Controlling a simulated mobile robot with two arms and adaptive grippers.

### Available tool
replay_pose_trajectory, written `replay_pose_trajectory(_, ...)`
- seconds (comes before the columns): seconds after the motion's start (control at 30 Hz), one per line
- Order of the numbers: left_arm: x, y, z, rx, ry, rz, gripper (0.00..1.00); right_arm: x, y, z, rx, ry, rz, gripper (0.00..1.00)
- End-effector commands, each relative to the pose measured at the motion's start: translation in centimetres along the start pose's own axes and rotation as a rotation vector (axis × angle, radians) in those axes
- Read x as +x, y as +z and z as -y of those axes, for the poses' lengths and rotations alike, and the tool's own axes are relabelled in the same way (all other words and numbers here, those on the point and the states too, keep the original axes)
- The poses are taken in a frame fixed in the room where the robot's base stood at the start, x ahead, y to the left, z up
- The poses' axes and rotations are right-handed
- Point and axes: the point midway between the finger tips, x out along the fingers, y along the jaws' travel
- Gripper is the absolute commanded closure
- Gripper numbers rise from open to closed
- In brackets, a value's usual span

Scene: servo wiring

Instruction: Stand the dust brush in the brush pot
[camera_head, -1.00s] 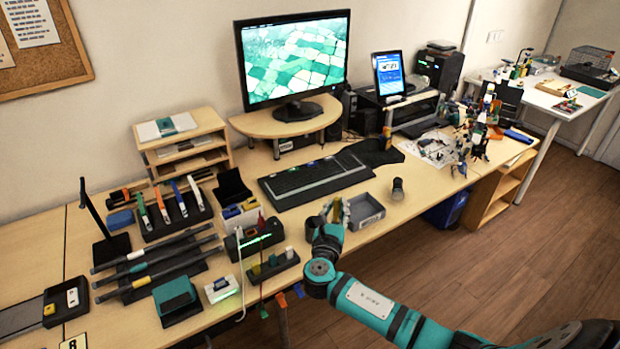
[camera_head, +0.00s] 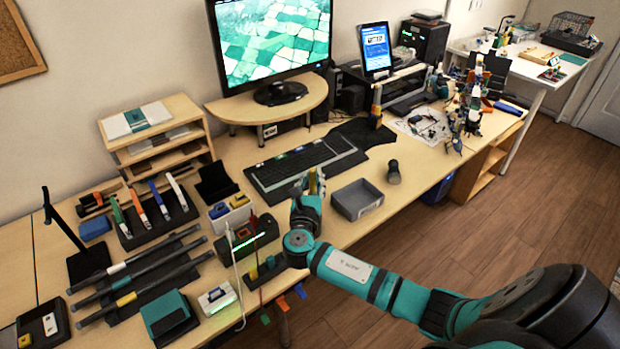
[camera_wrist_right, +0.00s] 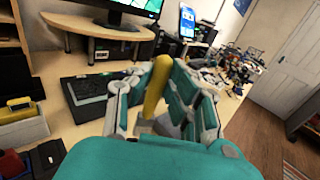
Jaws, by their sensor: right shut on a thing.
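My right gripper (camera_head: 310,188) is over the table, in front of the keyboard and left of the grey tray. In the right wrist view the gripper (camera_wrist_right: 165,85) is shut on a slim yellow thing, seemingly the handle of the dust brush (camera_wrist_right: 157,88). My left gripper is not in view.
The open grey tray (camera_head: 357,199) lies just right of my gripper. The keyboard (camera_head: 305,167) and monitor stand (camera_head: 265,115) are behind it. Bare table surrounds the dark round thing.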

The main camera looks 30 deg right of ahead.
Motion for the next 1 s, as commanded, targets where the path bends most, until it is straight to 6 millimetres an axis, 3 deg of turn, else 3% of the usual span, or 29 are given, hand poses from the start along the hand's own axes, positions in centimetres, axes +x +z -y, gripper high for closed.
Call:
replay_pose_trajectory(0.6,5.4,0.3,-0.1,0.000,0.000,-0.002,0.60,0.1,-5.3,0.0,0.001,0.000,0.001,1.00)
replay_pose_trajectory(1.0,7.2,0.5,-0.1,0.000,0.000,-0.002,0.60,0.0,-8.4,-0.1,0.001,0.001,-0.001,1.00)
